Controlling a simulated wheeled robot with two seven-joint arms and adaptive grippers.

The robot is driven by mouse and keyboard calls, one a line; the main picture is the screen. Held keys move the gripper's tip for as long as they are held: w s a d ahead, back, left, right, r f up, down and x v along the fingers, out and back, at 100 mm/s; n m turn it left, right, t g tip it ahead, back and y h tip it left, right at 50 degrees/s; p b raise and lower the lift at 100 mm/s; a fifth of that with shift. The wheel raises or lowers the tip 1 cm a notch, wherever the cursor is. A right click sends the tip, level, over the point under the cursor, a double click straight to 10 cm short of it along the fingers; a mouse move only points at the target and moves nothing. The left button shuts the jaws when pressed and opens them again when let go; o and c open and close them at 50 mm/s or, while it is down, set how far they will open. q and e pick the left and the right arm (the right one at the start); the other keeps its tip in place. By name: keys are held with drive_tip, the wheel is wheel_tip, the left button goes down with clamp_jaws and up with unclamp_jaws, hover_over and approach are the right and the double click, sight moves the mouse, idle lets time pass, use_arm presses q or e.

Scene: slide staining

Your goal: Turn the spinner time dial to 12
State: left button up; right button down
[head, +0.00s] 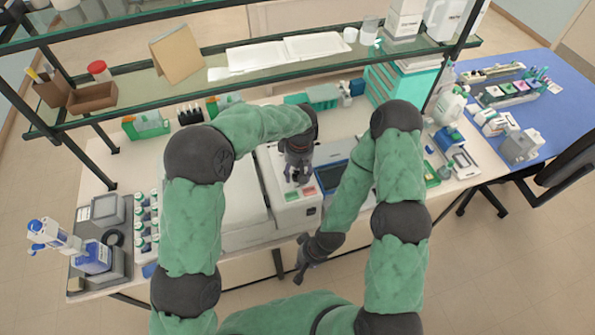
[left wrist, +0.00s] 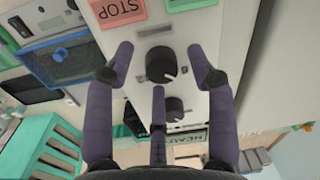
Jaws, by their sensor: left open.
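The spinner is a large white machine (head: 245,222) in the middle of the bench. Its control panel carries two black knobs in the left wrist view: a larger dial (left wrist: 160,65) with a white pointer mark, and a smaller dial (left wrist: 174,108). I cannot read any numbers, so I cannot tell which is the time dial. My left gripper (head: 297,178) is over the panel. In the left wrist view my left gripper (left wrist: 165,70) is open, its fingers spread on either side of the larger dial, apparently without touching it. My right gripper (head: 301,272) hangs near the bench's front edge, its fingers unclear.
A red STOP label (left wrist: 118,10) is on the panel beside the larger dial. A blue-screened device (head: 332,177) stands right of the spinner. Bottles in a rack (head: 146,222) stand to its left. A glass shelf (head: 130,95) runs above the back of the bench.

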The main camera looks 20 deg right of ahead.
use_arm(q)
drive_tip(key=shift+w+f, duration=0.1)
drive_tip(key=shift+f, duration=0.2)
clamp_jaws()
